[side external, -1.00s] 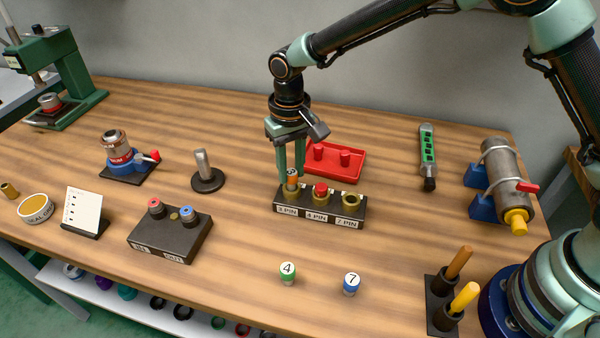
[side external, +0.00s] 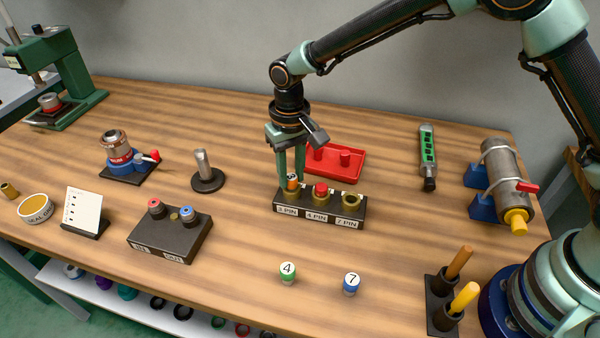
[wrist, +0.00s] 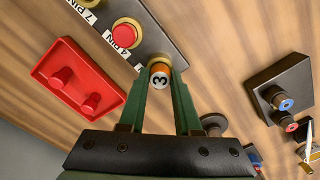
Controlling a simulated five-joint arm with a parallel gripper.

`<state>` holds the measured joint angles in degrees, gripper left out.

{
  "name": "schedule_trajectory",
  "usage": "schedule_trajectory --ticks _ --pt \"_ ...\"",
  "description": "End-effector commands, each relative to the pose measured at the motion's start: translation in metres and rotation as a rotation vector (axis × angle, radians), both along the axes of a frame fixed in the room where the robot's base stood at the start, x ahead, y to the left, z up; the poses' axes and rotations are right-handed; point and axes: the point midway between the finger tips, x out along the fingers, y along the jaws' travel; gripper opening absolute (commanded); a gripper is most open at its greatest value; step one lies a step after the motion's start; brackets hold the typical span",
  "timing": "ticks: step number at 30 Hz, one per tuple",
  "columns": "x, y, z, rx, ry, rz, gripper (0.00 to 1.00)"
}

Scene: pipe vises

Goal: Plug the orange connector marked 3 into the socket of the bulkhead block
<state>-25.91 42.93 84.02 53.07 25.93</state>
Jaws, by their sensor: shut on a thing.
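The orange connector (side external: 292,184) marked 3 stands upright at the leftmost socket of the black bulkhead block (side external: 320,208), above the left label. My gripper (side external: 291,177) is shut on the connector, with one green finger on either side. The connector's lower end is hidden, so I cannot tell how deep it sits. The right socket (side external: 351,198), labelled 7 PIN, looks empty.
A red tray (side external: 345,164) with red pegs lies behind the block. Green connector 4 (side external: 287,271) and blue connector 7 (side external: 351,282) stand in front. A metal post (side external: 203,168) and a dark box (side external: 170,238) are to the left.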

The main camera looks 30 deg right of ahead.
Motion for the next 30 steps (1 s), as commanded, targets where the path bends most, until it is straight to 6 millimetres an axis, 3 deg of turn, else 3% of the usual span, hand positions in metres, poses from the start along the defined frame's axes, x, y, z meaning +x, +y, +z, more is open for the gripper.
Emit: schedule_trajectory --ticks 1,2,3,4,17,30 --pt "0.000 0.000 -0.003 -0.001 0.001 0.000 0.00" --pt "0.000 0.000 -0.002 0.000 0.001 0.000 0.43" --pt "0.000 0.000 -0.002 0.000 0.001 0.000 0.59" --pt "0.000 0.000 -0.002 0.000 0.001 0.000 0.67" --pt "0.001 0.000 0.007 0.002 -0.003 0.000 0.67" --pt "0.001 0.000 0.089 0.002 -0.004 0.000 0.67"
